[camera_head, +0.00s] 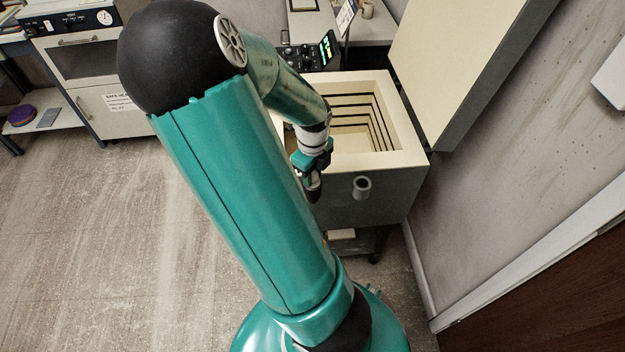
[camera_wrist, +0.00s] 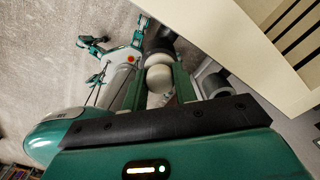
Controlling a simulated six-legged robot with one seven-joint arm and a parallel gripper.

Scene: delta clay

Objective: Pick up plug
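A pale, rounded piece that looks like the plug (camera_wrist: 158,79) sits between the two teal fingers of my gripper (camera_wrist: 158,60) in the wrist view. The fingers lie close along both its sides and look shut on it. Their dark ends partly hide its far side. In the head view my gripper (camera_head: 313,185) hangs pointing down at the kiln's front left, left of a grey tube (camera_head: 362,187) with a dark opening. The plug cannot be made out there. The tube also shows right of the fingers in the wrist view (camera_wrist: 212,78).
The kiln (camera_head: 407,128) stands open, its raised lid (camera_head: 460,60) leaning toward the right wall. A control box (camera_head: 310,55) is behind it. A low shelf with a pale block (camera_head: 341,234) is beneath. The floor at left (camera_head: 80,230) is clear.

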